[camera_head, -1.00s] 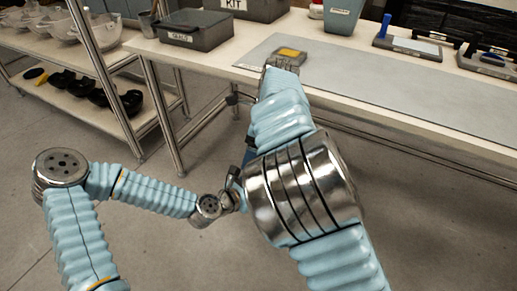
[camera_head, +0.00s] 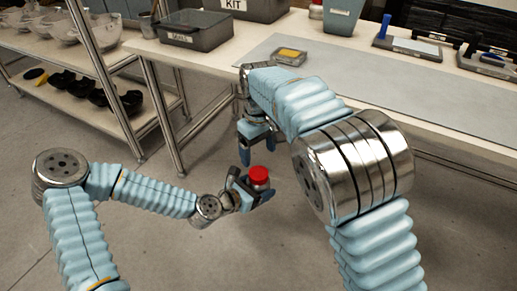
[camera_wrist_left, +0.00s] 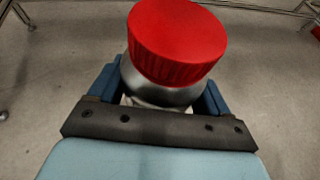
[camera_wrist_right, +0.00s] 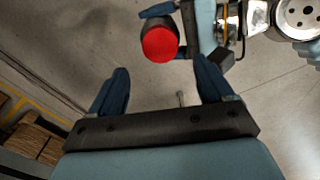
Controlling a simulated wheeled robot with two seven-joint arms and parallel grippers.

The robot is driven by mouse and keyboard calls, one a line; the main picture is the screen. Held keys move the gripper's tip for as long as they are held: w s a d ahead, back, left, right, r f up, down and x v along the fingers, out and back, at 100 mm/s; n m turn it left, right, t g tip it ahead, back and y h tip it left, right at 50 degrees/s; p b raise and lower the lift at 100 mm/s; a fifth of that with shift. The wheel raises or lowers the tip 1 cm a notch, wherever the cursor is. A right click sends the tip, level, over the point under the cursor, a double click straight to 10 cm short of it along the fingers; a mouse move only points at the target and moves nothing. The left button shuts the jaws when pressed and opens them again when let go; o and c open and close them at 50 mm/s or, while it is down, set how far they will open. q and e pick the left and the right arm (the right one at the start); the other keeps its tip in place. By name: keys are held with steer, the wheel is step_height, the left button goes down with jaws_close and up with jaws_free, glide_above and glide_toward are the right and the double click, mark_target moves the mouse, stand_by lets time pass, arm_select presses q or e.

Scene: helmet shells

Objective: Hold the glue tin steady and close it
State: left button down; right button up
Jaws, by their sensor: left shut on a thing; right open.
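The glue tin (camera_wrist_left: 150,88) is silver with a ribbed red lid (camera_wrist_left: 178,42) on top. I cannot tell how tightly the lid sits. In the head view the red lid (camera_head: 259,174) shows in front of the table, over open floor. My left gripper (camera_head: 260,192) is shut around the tin's body, with the lid clear above the fingers. My right gripper (camera_head: 257,152) is open and empty, fingers pointing down, just above the lid and apart from it.
The worktable (camera_head: 450,165) runs behind my grippers, with a grey mat (camera_head: 390,105). On it are a grey box with a yellow top (camera_head: 289,56), a lidded grey bin (camera_head: 193,30) and a blue-grey container (camera_head: 342,16). A shelf rack (camera_head: 75,95) with bowls stands at left.

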mark_target(258, 172)
steer(key=shift+f, duration=4.05)
steer(key=c, duration=1.1)
steer(key=m, duration=1.2)
steer(key=o, duration=1.2)
